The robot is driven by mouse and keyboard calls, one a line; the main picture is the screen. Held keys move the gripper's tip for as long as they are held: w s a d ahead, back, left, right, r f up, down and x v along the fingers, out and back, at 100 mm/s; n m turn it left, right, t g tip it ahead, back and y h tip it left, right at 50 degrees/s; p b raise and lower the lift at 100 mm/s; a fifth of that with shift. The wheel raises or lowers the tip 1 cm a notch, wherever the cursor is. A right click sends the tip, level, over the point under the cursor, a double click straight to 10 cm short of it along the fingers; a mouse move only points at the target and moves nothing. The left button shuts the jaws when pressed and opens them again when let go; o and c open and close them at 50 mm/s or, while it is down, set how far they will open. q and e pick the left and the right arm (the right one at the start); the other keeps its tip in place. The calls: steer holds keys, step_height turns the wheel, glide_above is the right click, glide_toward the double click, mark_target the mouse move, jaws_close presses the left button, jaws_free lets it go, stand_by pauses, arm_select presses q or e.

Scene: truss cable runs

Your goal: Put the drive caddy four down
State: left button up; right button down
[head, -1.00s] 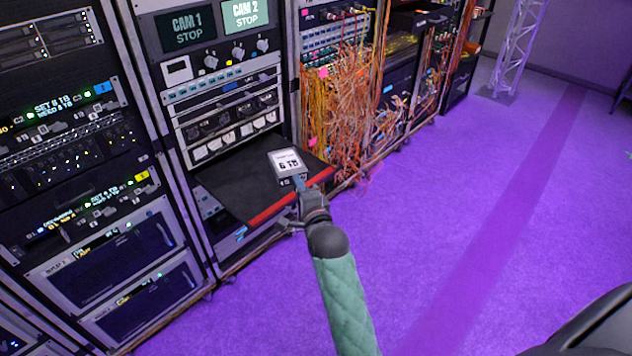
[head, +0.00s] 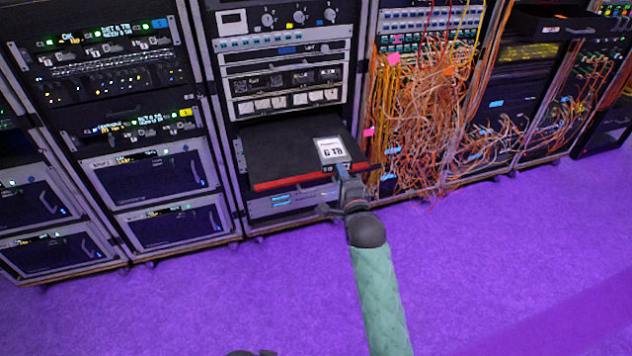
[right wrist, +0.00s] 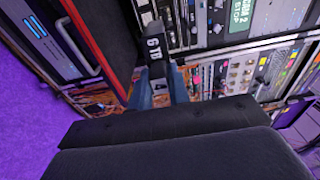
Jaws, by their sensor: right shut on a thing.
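The caddy appears over the right front part of a black pull-out shelf (head: 285,150) with a red front edge. I cannot tell whether it touches the shelf. In the right wrist view the caddy (right wrist: 153,45) shows its dark end with white lettering, between the blue-grey fingers of the right gripper (right wrist: 154,84). My left gripper is not in view.
A rack unit with a handle (head: 290,201) sits below the shelf. Racks with lit panels (head: 125,125) stand to the left. A dense tangle of orange cables (head: 430,120) hangs close to the right of the shelf. The purple floor (head: 240,300) in front is clear.

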steer(key=shift+n+y, duration=0.5)
steer(key=shift+y, duration=0.1)
steer(key=w+a+f, duration=0.2)
steer(key=w+f, duration=0.1)
steer(key=w, duration=0.1)
steer(key=w+a+f, duration=0.2)
steer(key=w+f, duration=0.1)
steer(key=w, duration=0.1)
steer(key=w+a+f, duration=0.1)
steer(key=w+f, duration=0.2)
steer(key=w, duration=0.1)
steer(key=shift+a+f, duration=0.3)
steer(key=shift+a, duration=0.1)
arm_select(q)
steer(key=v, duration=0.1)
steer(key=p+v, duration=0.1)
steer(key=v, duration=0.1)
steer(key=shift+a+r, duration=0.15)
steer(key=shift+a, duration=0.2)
arm_select(e)
step_height(320, 180, down, 4)
steer(key=shift+r, duration=0.1)
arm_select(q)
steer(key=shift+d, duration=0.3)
arm_select(e)
steer(key=shift+f, duration=0.3)
